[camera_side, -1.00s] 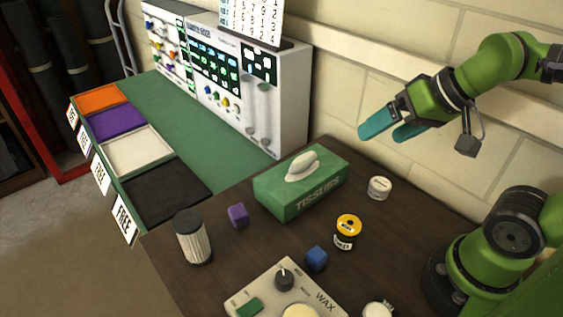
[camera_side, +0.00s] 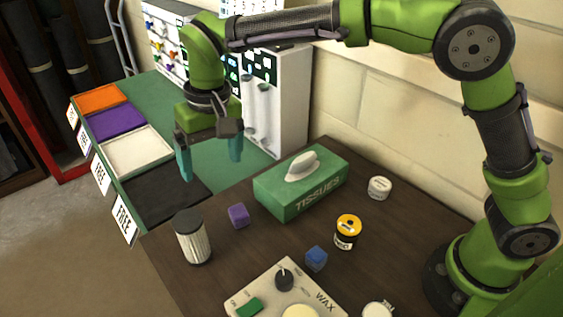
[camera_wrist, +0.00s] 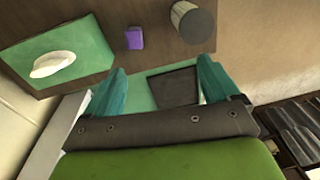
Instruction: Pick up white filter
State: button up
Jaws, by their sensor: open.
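The white filter (camera_side: 194,241) is a ribbed white cylinder with a dark grey cap. It stands upright near the left edge of the dark wooden table in the side view. In the wrist view the filter (camera_wrist: 191,22) shows at the top, right of centre, with its dark cap towards the camera. My gripper (camera_side: 212,168) is open and empty, with teal fingers pointing down. It hangs above and behind the filter, apart from it, over the area by the black tray. In the wrist view my gripper's fingers (camera_wrist: 162,88) are spread wide.
A purple cube (camera_side: 238,215) stands close right of the filter, with a green tissue box (camera_side: 326,183) beyond it. A blue cube (camera_side: 316,258), yellow-topped can (camera_side: 347,231), white tin (camera_side: 379,188) and wax control box (camera_side: 258,294) stand nearby. Coloured trays, including a black one (camera_side: 165,190), line the green bench.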

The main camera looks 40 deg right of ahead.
jog(key=h, duration=0.1)
send_near(185, 217)
jog(key=shift+w+d+f, duration=0.4)
jog(key=shift+d+f, duration=0.1)
jog(key=shift+d, duration=0.15)
jog(key=f, duration=0.2)
jog(key=a+f+m, duration=0.1)
jog(key=f, duration=0.2)
jog(key=f+m, duration=0.1)
jog(key=f, duration=0.1)
jog(key=shift+s+a+f+g, duration=0.2)
jog(key=shift+f+g, duration=0.1)
jog(key=shift+f, duration=0.1)
jog(key=shift+s+f, duration=0.15)
jog(key=shift+f, duration=1.4)
jog(key=shift+s+f, duration=0.15)
jog(key=shift+f, duration=1.45)
jog(key=c, duration=1.2)
jog(key=shift+r, duration=0.1)
